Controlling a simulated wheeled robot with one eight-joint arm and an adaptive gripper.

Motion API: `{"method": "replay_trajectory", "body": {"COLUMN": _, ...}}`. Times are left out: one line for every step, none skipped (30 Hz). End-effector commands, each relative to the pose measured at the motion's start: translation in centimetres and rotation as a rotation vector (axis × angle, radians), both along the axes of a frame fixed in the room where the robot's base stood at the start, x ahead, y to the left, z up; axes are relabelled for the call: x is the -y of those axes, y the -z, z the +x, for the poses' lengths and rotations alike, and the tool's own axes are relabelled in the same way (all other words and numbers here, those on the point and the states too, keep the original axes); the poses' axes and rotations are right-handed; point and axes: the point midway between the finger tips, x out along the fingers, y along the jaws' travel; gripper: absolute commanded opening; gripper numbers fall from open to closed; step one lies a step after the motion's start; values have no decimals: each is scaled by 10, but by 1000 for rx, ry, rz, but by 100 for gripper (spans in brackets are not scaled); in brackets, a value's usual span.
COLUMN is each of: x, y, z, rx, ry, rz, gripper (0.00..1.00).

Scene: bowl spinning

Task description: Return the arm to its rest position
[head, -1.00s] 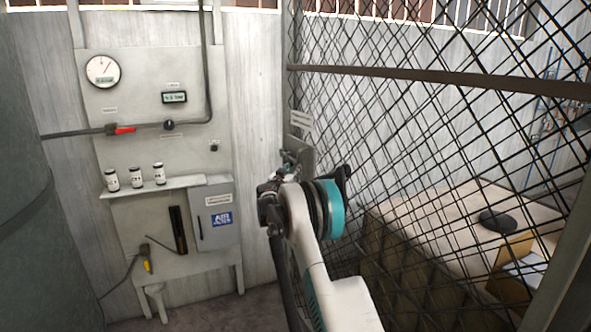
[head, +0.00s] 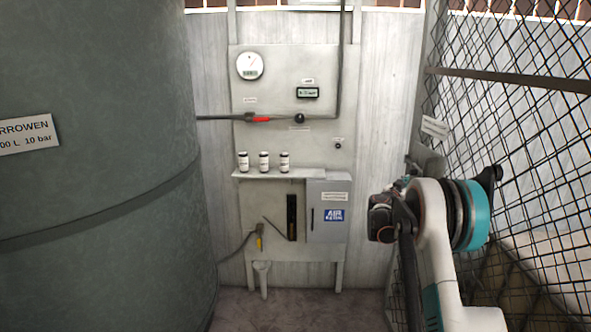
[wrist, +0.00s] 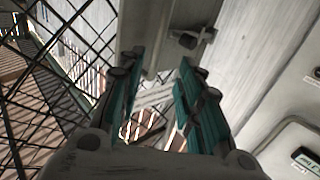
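My arm (head: 432,225), white with a teal ring, is folded up at the right of the head view, in front of the wire mesh. In the wrist view my gripper (wrist: 157,68) shows two fingers with teal pads, spread well apart. Nothing is between them, and only mesh, a post and wall lie beyond. In the head view the fingers cannot be made out clearly behind the arm's dark joint.
A large grey tank (head: 95,170) fills the left. A wall panel (head: 270,215) carries a gauge (head: 250,66), a red-handled valve (head: 260,119), several small bottles on a shelf (head: 310,174) and a grey box (head: 328,245). Wire mesh (head: 520,110) stands at right. Some floor (head: 300,308) is clear.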

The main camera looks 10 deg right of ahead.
Motion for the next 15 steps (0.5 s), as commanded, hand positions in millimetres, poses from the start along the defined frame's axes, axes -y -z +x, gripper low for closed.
{"method": "replay_trajectory", "body": {"x": -1, "y": -2, "z": 0, "rx": -2, "ry": 0, "rz": 1, "gripper": 33}}
{"method": "replay_trajectory", "body": {"x": -2, "y": -3, "z": -1, "rx": -4, "ry": -1, "rz": 3, "gripper": 33}}
{"method": "replay_trajectory", "body": {"x": -5, "y": -6, "z": -2, "rx": -9, "ry": -2, "rz": 7, "gripper": 33}}
{"method": "replay_trajectory", "body": {"x": -8, "y": -10, "z": -4, "rx": -14, "ry": -3, "rz": 12, "gripper": 33}}
{"method": "replay_trajectory", "body": {"x": -12, "y": -15, "z": -5, "rx": -21, "ry": -4, "rz": 17, "gripper": 33}}
{"method": "replay_trajectory", "body": {"x": -18, "y": -22, "z": -9, "rx": -33, "ry": -7, "rz": 27, "gripper": 33}}
{"method": "replay_trajectory", "body": {"x": -24, "y": -27, "z": -11, "rx": -44, "ry": -10, "rz": 35, "gripper": 33}}
{"method": "replay_trajectory", "body": {"x": -30, "y": -33, "z": -15, "rx": -56, "ry": -13, "rz": 44, "gripper": 33}}
{"method": "replay_trajectory", "body": {"x": -39, "y": -42, "z": -21, "rx": -74, "ry": -17, "rz": 58, "gripper": 33}}
{"method": "replay_trajectory", "body": {"x": -46, "y": -48, "z": -26, "rx": -88, "ry": -21, "rz": 68, "gripper": 33}}
{"method": "replay_trajectory", "body": {"x": -53, "y": -54, "z": -31, "rx": -104, "ry": -25, "rz": 80, "gripper": 33}}
{"method": "replay_trajectory", "body": {"x": -63, "y": -61, "z": -37, "rx": -123, "ry": -32, "rz": 94, "gripper": 33}}
{"method": "replay_trajectory", "body": {"x": -70, "y": -66, "z": -43, "rx": -138, "ry": -38, "rz": 104, "gripper": 33}}
{"method": "replay_trajectory", "body": {"x": -78, "y": -72, "z": -49, "rx": -154, "ry": -43, "rz": 114, "gripper": 33}}
{"method": "replay_trajectory", "body": {"x": -87, "y": -78, "z": -57, "rx": -175, "ry": -52, "rz": 129, "gripper": 33}}
